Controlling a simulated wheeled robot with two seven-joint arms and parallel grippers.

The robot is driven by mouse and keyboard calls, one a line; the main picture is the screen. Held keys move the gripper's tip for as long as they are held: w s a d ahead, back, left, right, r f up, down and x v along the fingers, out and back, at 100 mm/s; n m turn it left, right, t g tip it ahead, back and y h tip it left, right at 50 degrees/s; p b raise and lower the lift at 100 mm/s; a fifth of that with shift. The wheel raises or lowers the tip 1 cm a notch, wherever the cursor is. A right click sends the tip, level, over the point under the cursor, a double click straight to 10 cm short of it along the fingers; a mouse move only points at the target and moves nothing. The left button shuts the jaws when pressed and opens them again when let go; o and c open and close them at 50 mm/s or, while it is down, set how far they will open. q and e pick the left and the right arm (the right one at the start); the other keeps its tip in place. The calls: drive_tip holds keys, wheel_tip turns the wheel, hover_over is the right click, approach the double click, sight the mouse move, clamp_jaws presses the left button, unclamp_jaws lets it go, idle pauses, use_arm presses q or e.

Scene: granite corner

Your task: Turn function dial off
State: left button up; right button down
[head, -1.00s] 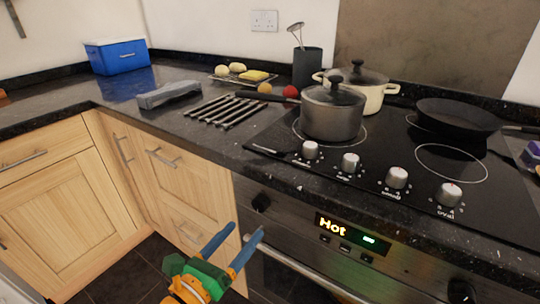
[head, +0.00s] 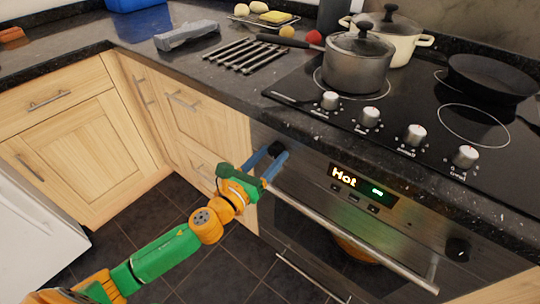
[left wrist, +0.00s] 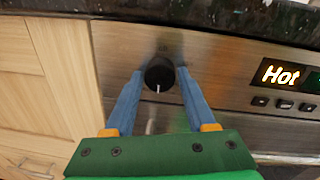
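The oven's front panel has a black round dial (head: 276,148) at its left end and a second black dial (head: 457,249) at its right end. No label tells which is the function dial. My left gripper (head: 275,155) is at the left dial. In the left wrist view, its two blue fingers (left wrist: 160,80) are spread on either side of this dial (left wrist: 159,72), with a narrow gap each side. The dial's white mark points down. A lit display (head: 358,182) reads "Hot". My right gripper is out of view.
An oven handle bar (head: 345,235) runs below the panel. The worktop edge (head: 300,127) overhangs above the dial. Several silver hob knobs (head: 370,116), a grey pot (head: 357,68) and a black pan (head: 490,75) are above. Wooden cupboards (head: 95,130) stand at the left.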

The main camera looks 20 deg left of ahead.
use_arm(q)
clamp_jaws()
drive_tip(key=shift+n, duration=0.3)
